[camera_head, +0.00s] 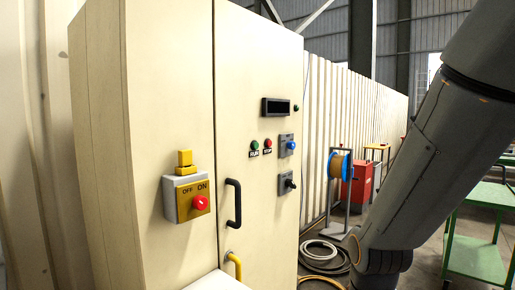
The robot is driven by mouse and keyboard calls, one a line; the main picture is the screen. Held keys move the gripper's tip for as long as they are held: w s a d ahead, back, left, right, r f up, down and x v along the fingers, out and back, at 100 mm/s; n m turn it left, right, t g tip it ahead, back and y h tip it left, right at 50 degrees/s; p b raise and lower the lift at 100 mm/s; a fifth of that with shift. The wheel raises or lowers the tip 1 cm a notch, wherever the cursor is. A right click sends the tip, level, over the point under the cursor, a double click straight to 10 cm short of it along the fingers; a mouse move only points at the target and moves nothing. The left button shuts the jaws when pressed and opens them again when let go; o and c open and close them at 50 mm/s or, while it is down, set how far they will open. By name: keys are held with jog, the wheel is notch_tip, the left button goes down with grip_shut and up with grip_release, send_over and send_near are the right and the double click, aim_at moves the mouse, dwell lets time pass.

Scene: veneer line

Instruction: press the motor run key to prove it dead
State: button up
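The motor run key is the green button (254,145) above a RUN label, on the right-hand door of the cream cabinet (240,70). A red button (268,143) above a STOP label sits just right of it. On the left part of the cabinet is a switch box (186,198) with a yellow plate marked OFF and ON and a red knob (200,203). A yellow block stands on top of this box (184,158). My arm crosses the right side of the view, clear of the cabinet door. My gripper is out of view.
The door also has a dark display (276,107), a blue knob (291,145), a black switch (290,184) and a black handle (233,203). A white object (216,281) and a yellow bar (235,264) show low in front. Coiled hoses (320,252) lie on the floor.

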grip_shut()
dwell(1.8)
